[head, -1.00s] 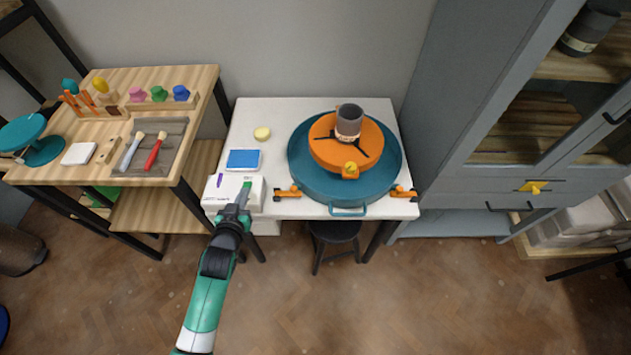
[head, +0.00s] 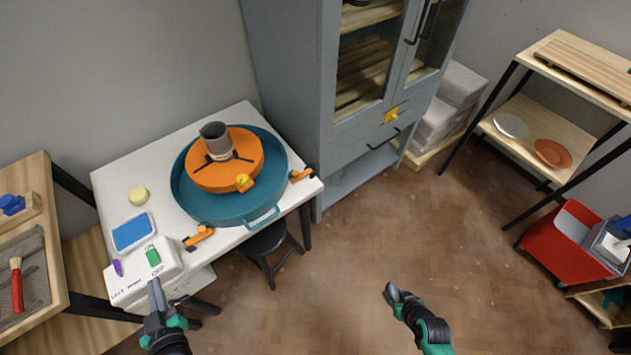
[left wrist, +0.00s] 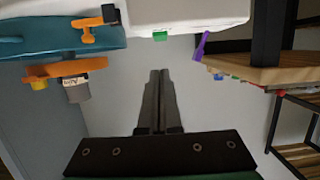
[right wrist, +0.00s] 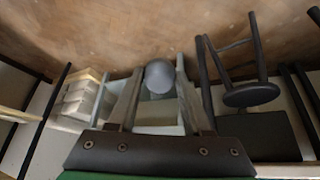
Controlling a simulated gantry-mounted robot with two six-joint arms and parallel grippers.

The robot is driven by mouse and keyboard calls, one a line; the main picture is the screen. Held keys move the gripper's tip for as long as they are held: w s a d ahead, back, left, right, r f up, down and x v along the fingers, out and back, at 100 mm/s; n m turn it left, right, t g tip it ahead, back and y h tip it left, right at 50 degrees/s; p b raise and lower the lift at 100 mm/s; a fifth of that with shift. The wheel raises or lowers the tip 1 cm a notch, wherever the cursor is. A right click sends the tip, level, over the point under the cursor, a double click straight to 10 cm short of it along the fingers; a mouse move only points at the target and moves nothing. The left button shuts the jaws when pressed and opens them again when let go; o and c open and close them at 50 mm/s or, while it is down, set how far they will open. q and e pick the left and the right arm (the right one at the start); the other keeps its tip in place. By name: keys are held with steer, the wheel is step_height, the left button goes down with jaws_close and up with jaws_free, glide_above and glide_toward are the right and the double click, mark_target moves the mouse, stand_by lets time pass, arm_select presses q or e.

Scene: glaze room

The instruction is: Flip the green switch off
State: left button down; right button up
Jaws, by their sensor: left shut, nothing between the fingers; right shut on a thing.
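The green switch (head: 153,257) sits on a white box (head: 126,286) at the table's front left corner, between printed ON and OFF marks. I cannot tell which way it is tipped. My left gripper (head: 154,284) is shut and empty, just in front of the box and apart from the switch. In the left wrist view the switch (left wrist: 160,36) shows beyond the shut fingertips (left wrist: 160,72). My right gripper (head: 392,292) is over open floor, away from the table. It is shut on a grey rounded thing (right wrist: 159,76), seen between its fingers in the right wrist view.
The white table (head: 120,180) bears a teal basin (head: 190,208) with an orange wheel and grey cup, a blue pad (head: 132,232) and orange clamps. A wooden shelf (head: 50,190) stands left, a grey cabinet (head: 290,80) behind. A black stool (head: 268,241) is by the table.

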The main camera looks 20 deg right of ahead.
steer(key=shift+r, duration=0.4)
arm_select(q)
steer(key=v, duration=0.4)
steer(key=shift+f, duration=0.35)
steer(key=shift+r+p, duration=0.1)
steer(key=shift+p, duration=0.2)
arm_select(e)
steer(key=shift+w+r, duration=0.1)
